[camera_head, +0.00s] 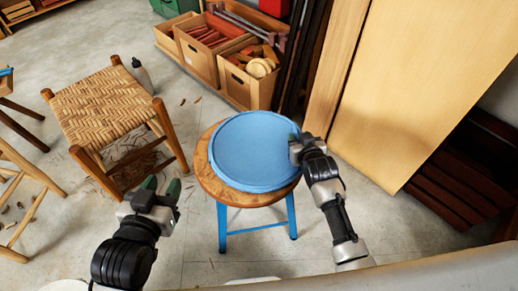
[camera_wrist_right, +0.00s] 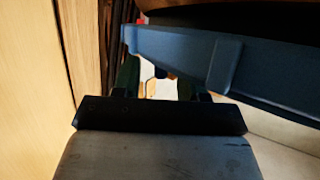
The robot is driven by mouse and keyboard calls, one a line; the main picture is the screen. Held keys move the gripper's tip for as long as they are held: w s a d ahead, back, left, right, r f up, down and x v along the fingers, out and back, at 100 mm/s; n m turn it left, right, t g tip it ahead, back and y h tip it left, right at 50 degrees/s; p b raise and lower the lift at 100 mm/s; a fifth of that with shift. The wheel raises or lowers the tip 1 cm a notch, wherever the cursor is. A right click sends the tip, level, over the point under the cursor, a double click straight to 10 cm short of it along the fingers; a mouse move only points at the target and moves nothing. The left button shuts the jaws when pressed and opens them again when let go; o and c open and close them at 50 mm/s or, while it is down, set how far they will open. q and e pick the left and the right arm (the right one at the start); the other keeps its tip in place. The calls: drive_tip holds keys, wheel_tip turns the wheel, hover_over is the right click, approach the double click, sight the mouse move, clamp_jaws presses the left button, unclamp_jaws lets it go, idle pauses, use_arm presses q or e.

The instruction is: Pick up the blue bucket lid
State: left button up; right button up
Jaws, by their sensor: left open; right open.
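The blue bucket lid (camera_head: 250,152) lies flat on a round wooden stool (camera_head: 208,175) with blue legs, in the middle of the head view. My right gripper (camera_head: 296,142) is open at the lid's right edge. In the right wrist view the lid's rim (camera_wrist_right: 225,65) runs across the picture beyond the open right jaws (camera_wrist_right: 160,82) and hides part of the right-hand finger. I cannot tell whether the rim is between the fingers. My left gripper (camera_head: 162,186), with green fingertips, is open and empty, lower left of the stool and apart from it.
A woven-seat stool (camera_head: 100,105) stands at the left, with a bottle (camera_head: 141,73) behind it. Wooden crates (camera_head: 245,85) with wood pieces stand at the back. Large wooden boards (camera_head: 420,85) lean at the right. Clear floor (camera_head: 200,240) shows around the round stool's front.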

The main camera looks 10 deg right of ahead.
drive_tip(key=shift+w+f, duration=0.2)
drive_tip(key=shift+w, duration=0.35)
use_arm(q)
drive_tip(key=shift+w+d+r+t, duration=0.15)
drive_tip(key=shift+r+t, duration=0.2)
drive_tip(key=shift+r, duration=0.05)
drive_tip(key=shift+w+d+r+t, duration=0.1)
drive_tip(key=shift+w+r+t, duration=0.05)
drive_tip(key=shift+r+t, duration=0.25)
use_arm(e)
drive_tip(key=shift+c, duration=0.4)
clamp_jaws()
drive_tip(key=shift+r, duration=0.1)
